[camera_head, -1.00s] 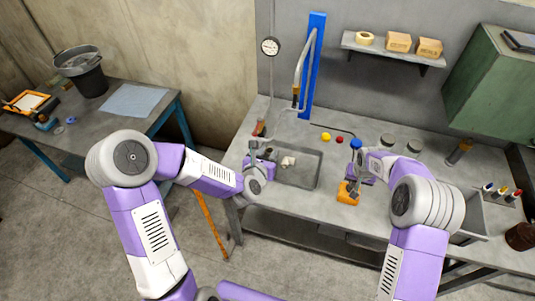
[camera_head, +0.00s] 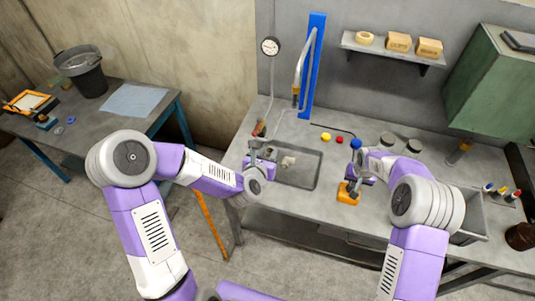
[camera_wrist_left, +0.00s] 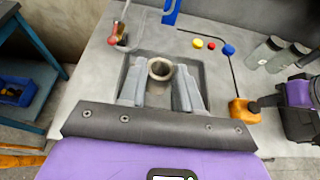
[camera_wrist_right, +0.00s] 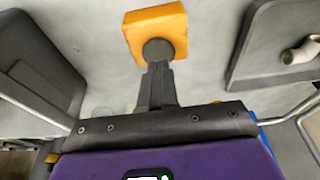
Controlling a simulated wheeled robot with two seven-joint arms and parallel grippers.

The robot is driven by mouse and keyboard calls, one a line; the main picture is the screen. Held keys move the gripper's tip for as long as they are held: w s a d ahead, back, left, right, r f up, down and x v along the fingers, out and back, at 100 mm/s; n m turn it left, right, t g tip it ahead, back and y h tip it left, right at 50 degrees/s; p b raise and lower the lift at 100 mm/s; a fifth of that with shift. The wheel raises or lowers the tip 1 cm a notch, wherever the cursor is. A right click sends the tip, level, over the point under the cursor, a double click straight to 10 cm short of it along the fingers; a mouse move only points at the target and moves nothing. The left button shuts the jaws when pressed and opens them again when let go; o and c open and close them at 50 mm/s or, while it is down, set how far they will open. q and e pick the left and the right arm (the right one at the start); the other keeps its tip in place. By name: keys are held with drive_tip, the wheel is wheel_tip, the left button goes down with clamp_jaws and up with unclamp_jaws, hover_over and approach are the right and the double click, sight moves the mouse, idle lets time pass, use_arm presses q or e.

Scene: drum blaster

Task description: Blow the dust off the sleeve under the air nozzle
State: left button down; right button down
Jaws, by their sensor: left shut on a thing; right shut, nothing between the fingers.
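In the left wrist view, the sleeve (camera_wrist_left: 160,68) is a short grey-beige ring, its open end facing the camera. My left gripper (camera_wrist_left: 160,88) is shut on it, over the sunken tray (camera_wrist_left: 196,62). In the head view, the pale piece at the tray is probably the sleeve (camera_head: 288,161), beside my left gripper (camera_head: 275,158). A hose (camera_head: 299,68) on the blue post ends in a brownish tip, probably the air nozzle (camera_head: 295,92), behind the tray. My right gripper (camera_wrist_right: 157,85) is shut and empty, close to the dark round button on an orange box (camera_wrist_right: 157,22); contact is unclear.
Red, yellow and blue knobs (camera_head: 339,140) stand behind the tray. A red-handled tool (camera_head: 259,129) is at its back left corner. Grey jars (camera_head: 414,146) and a grey bin (camera_head: 470,225) stand to the right. A gauge (camera_head: 270,46) hangs on the wall.

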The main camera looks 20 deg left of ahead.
use_arm(q)
drive_tip(key=d+r, duration=0.2)
drive_tip(key=d, duration=0.3)
drive_tip(key=w, duration=1.2)
drive_tip(key=shift+w+a, duration=0.15)
drive_tip(key=shift+a, duration=0.2)
drive_tip(key=shift+r, duration=0.1)
use_arm(e)
drive_tip(key=shift+s+f, duration=0.1)
drive_tip(key=shift+f, duration=1.05)
idle(3.4)
drive_tip(key=shift+w+r+v, duration=0.1)
drive_tip(key=shift+w+v, duration=0.2)
drive_tip(key=shift+v, duration=0.85)
drive_tip(key=shift+w+r+v, duration=0.1)
drive_tip(key=shift+w+v, duration=0.15)
drive_tip(key=shift+v, duration=0.95)
drive_tip(key=shift+w+v, duration=0.3)
drive_tip(key=shift+v, duration=0.85)
drive_tip(key=shift+w, duration=0.1)
